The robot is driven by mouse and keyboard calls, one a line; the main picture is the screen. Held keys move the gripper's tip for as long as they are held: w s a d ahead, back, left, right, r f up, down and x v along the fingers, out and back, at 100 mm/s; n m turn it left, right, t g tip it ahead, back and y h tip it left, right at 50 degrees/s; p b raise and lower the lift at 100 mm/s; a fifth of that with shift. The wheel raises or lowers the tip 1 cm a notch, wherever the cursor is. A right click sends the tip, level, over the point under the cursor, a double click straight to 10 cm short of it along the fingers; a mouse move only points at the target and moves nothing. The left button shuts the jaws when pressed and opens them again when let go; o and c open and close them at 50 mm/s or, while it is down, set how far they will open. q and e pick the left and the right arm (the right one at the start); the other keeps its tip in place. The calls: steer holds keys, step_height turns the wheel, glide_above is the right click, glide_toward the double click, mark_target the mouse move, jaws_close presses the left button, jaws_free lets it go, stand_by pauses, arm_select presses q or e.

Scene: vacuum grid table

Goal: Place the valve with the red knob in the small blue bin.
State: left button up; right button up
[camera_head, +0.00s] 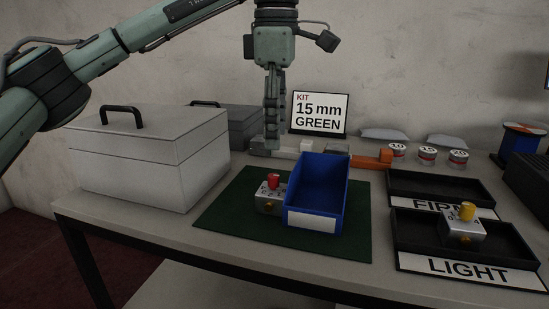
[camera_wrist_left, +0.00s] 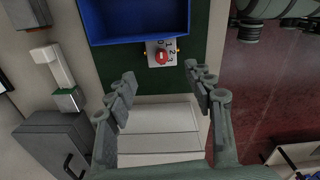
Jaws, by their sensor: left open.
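The valve with the red knob (camera_head: 271,190) stands upright on the green mat (camera_head: 235,222), close against the left side of the small blue bin (camera_head: 338,210). The bin is empty as far as I can see into it. My left gripper (camera_head: 272,145) hangs pointing down, above and behind the valve. In the left wrist view the valve (camera_wrist_left: 161,54) lies beyond the gap between the open, empty fingers (camera_wrist_left: 160,85), next to the bin's edge (camera_wrist_left: 140,40). My right gripper is not in view.
A large grey lidded box (camera_head: 150,160) stands left of the mat. Black trays (camera_head: 420,250) stand to the right, one holding a valve with a yellow knob (camera_head: 465,222). A sign (camera_head: 320,113), small jars (camera_head: 427,155) and an orange-ended part (camera_head: 372,161) are behind.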

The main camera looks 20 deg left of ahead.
mark_target(274, 175)
arm_select(q)
step_height(274, 175, down, 2)
steer(key=shift+w+a+n, duration=0.1)
steer(key=shift+w+n, duration=0.05)
steer(key=shift+n, duration=0.15)
steer(key=shift+c, duration=0.5)
steer(key=f, duration=0.7)
steer(key=shift+s, duration=0.25)
jaws_close()
